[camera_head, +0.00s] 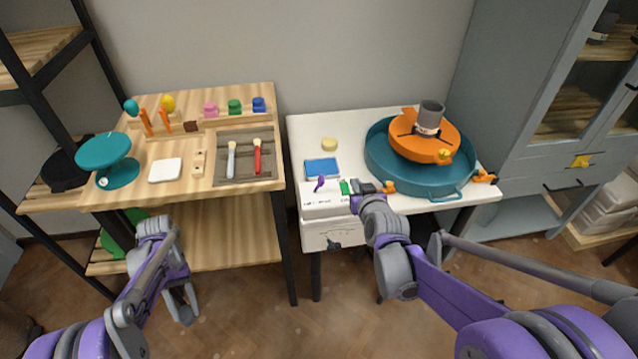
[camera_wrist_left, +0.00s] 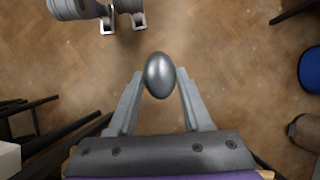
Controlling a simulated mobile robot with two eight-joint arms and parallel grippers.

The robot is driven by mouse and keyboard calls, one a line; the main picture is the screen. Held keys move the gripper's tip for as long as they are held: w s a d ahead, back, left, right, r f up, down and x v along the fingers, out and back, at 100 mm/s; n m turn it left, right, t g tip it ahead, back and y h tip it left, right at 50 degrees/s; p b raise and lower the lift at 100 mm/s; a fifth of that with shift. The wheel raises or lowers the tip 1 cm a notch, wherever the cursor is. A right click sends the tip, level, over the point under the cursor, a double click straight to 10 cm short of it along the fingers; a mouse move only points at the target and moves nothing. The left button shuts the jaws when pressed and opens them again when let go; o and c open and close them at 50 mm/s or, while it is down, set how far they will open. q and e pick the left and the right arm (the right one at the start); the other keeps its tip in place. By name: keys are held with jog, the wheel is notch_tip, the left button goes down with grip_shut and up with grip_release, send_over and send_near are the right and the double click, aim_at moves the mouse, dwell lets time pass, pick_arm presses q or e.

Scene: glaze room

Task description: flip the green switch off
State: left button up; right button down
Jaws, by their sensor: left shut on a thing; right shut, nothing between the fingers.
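The green switch (camera_head: 345,187) is a small lever on top of a white box (camera_head: 316,200) at the front edge of the white table. A purple lever (camera_head: 320,183) stands to its left, and a small orange piece (camera_head: 389,187) shows to its right. My right gripper (camera_head: 362,187) is shut and empty, just right of the green switch; I cannot tell whether they touch. My left gripper (camera_head: 184,314) hangs low in front of the wooden table. In the left wrist view, the left gripper (camera_wrist_left: 160,88) is shut on a shiny grey egg-shaped thing (camera_wrist_left: 160,73).
A teal basin (camera_head: 385,178) with an orange bowl (camera_head: 415,147) and grey cup (camera_head: 430,116) stands right of the switches. A blue sponge (camera_head: 321,168) lies behind them. The wooden table (camera_head: 150,188) at left holds tools and small jars. A grey cabinet (camera_head: 510,130) stands at right.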

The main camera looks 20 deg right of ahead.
jog(key=s+a+p, duration=0.1)
jog(key=s+a, duration=0.1)
jog(key=s, duration=0.6)
jog(key=shift+s, duration=0.15)
jog(key=shift+r, duration=0.1)
